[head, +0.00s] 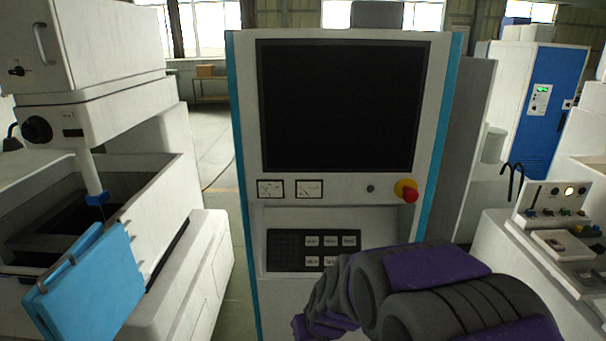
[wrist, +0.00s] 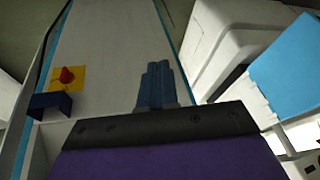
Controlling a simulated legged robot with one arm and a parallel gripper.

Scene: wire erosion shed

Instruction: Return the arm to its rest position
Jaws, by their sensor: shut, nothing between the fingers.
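My gripper (wrist: 157,68) shows in the wrist view as narrow blue-grey fingers pressed together, with nothing between them. My purple and dark grey arm is folded across the lower right of the head view, in front of the control cabinet (head: 347,184). The fingers cannot be made out in the head view. In the wrist view the fingers stand against the pale cabinet face (wrist: 110,55), apparently without touching it, though the gap is hard to judge.
The cabinet has a dark screen (head: 338,106), a red and yellow stop knob (head: 406,190) and a keypad (head: 314,249). A machine with a blue panel (head: 85,287) stands left. A small control console (head: 549,213) stands right. Open floor (head: 217,150) shows between the left machine and cabinet.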

